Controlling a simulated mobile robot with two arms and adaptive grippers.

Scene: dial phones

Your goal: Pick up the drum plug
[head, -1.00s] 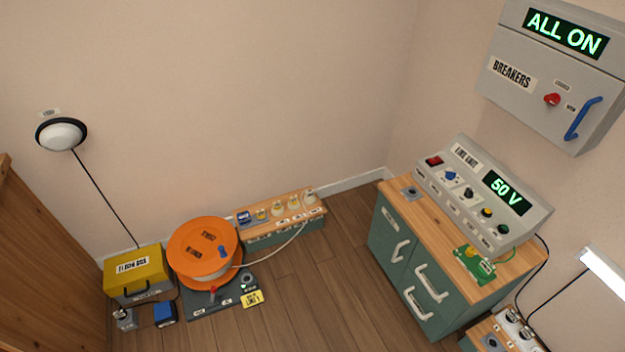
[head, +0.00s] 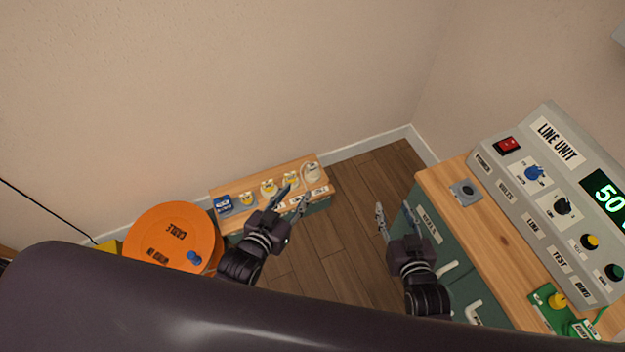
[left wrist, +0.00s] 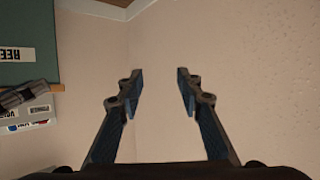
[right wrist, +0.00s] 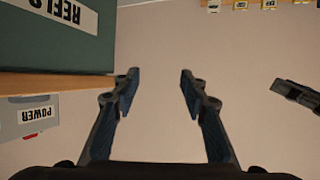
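The orange cable drum (head: 172,238) is at the lower left in the head view, partly hidden by my own body. A whitish plug (head: 312,173) sits at the right end of the low wooden bench. It looks like the drum plug, but its cable cannot be followed now. My left gripper (head: 293,195) is open and empty. It appears just in front of the bench, below and left of that plug. My right gripper (head: 393,207) is open and empty, between the bench and the green cabinet. Both wrist views show parted fingers with nothing between them.
Several yellow-and-white plugs (head: 268,187) and a blue item (head: 223,205) line the bench. The green cabinet (head: 428,222) with the grey line unit (head: 550,165) stands at the right. Wooden floor (head: 345,225) shows between bench and cabinet.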

